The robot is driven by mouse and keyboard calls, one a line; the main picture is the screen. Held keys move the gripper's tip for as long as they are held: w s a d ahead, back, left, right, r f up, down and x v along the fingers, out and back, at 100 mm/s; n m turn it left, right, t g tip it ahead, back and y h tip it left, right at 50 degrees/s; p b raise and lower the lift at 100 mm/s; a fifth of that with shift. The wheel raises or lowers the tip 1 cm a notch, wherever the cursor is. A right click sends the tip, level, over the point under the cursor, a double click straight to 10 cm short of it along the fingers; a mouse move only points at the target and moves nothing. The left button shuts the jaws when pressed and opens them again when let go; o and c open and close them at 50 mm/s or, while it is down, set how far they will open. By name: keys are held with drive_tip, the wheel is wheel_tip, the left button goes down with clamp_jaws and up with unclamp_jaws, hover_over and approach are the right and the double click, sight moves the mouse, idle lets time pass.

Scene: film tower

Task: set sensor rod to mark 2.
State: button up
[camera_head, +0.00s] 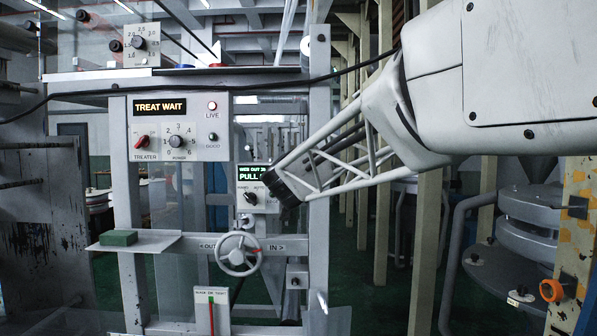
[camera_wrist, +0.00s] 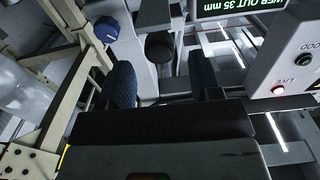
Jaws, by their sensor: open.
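My gripper (camera_head: 287,188) is in front of the grey upright at the middle of the head view, beside a small green-lit display (camera_head: 252,173). In the wrist view my gripper (camera_wrist: 162,80) is open, its two dark fingers apart. A black round knob (camera_wrist: 160,46) on a pale mount shows between and beyond the fingertips, with no visible contact. I cannot tell whether this knob belongs to the sensor rod. No rod marks are readable. The display, upside down in the wrist view (camera_wrist: 240,8), reads "WEB OUT 35 mm".
A treater panel (camera_head: 180,128) reads "TREAT WAIT", with its LIVE lamp (camera_head: 212,106) lit. A handwheel (camera_head: 238,253) and a shelf with a green block (camera_head: 118,238) are lower left. A blue knob (camera_wrist: 107,30) is left of the fingers. A cable crosses the upper frame.

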drive_tip(key=shift+s, duration=0.9)
drive_tip(key=shift+f, duration=0.1)
drive_tip(key=s+d+f+g, duration=0.5)
drive_tip(key=s+d+f, duration=0.2)
drive_tip(key=s+f, duration=0.4)
drive_tip(key=s+d+f+g, duration=0.5)
drive_tip(key=s+f, duration=0.6)
drive_tip(key=s, duration=0.9)
drive_tip(key=s+d+f+g, duration=0.5)
drive_tip(key=s+d+f, duration=0.4)
drive_tip(key=s, duration=0.6)
wheel_tip(320, 180, down, 2)
drive_tip(key=shift+s+d+f, duration=0.2)
drive_tip(key=shift+s, duration=0.1)
drive_tip(key=shift+o, duration=0.4)
